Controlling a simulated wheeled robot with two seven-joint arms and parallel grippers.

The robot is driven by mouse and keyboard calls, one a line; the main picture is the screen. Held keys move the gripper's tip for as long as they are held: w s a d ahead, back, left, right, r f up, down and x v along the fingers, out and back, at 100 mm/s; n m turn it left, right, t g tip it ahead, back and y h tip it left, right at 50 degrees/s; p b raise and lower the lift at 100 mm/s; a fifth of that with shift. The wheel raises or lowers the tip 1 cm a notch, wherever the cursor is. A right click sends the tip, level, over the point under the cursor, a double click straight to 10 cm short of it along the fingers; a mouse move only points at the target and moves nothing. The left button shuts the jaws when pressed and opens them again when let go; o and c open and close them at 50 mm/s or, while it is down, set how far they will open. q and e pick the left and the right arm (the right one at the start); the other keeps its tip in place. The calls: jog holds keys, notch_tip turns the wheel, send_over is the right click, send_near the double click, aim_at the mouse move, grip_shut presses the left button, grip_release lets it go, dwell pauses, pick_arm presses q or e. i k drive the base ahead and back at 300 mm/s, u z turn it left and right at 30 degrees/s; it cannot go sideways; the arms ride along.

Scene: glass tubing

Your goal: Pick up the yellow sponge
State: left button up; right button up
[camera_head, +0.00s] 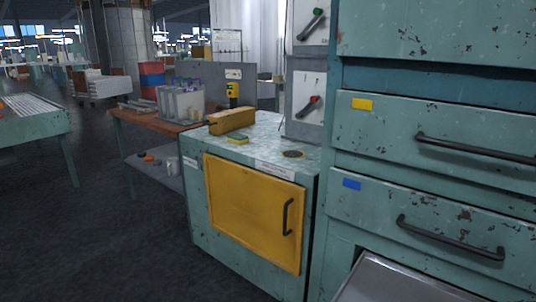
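A small flat yellow and green block (238,139), which looks like the yellow sponge, lies on the green top of the cabinet with the yellow door. It is small in view, so its detail is hard to make out. It lies just in front of a larger yellow box-like object (231,121), with nothing on top of it. Neither of my grippers shows in the head view.
The green cabinet (197,212) has a yellow door (248,211), which is closed. A round dark disc (293,154) lies on its top. A tall drawer unit (440,130) stands at right. A wooden table (135,119) with bottles stands behind left. The floor at left is clear.

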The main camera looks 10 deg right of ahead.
aim_at(237, 138)
jog(key=u, duration=0.4)
jog(key=i, duration=2.2)
